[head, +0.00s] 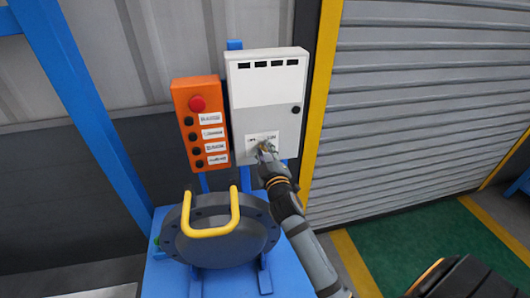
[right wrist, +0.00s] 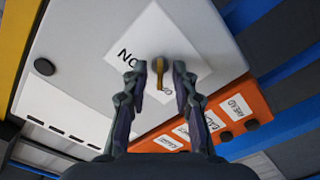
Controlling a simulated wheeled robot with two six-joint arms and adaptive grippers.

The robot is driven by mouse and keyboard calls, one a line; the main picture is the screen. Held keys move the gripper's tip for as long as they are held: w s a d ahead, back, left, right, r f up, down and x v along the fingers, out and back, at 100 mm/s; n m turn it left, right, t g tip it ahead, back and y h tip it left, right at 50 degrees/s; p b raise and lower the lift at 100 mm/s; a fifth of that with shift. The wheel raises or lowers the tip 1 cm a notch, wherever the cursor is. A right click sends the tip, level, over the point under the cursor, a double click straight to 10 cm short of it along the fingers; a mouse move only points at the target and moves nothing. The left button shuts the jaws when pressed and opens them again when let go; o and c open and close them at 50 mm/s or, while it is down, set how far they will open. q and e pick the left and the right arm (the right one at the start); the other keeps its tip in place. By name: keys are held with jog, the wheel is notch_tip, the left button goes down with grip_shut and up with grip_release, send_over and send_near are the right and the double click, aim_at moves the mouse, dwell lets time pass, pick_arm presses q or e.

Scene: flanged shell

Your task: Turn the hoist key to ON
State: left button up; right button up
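The hoist key (right wrist: 159,72) is a small brass-coloured key in the white label plate (right wrist: 165,35) on the light grey control box (head: 265,95). My right gripper (head: 266,152) is at the lower front of that box. In the right wrist view its two fingers (right wrist: 158,78) stand on either side of the key, with a visible gap on each side. The gripper is open. The plate's lettering shows upside down, and part of it is hidden behind the key and a finger. In the head view the gripper hides the key. My left gripper is not in view.
An orange button box (head: 200,135) with a red emergency button (head: 197,104) hangs just left of the grey box. Below stands a dark round flange cover (head: 220,245) with a yellow handle (head: 210,228) on a blue stand. A roller shutter (head: 430,110) is at right.

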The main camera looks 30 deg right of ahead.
jog(key=c, duration=0.5)
grip_shut()
pick_arm(q)
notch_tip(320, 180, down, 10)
jog(key=b, duration=1)
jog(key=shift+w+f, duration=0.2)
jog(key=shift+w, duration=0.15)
pick_arm(e)
jog(key=shift+m, duration=8.8)
pick_arm(q)
jog(key=shift+b, duration=0.3)
pick_arm(e)
jog(key=o, duration=0.6)
grip_release()
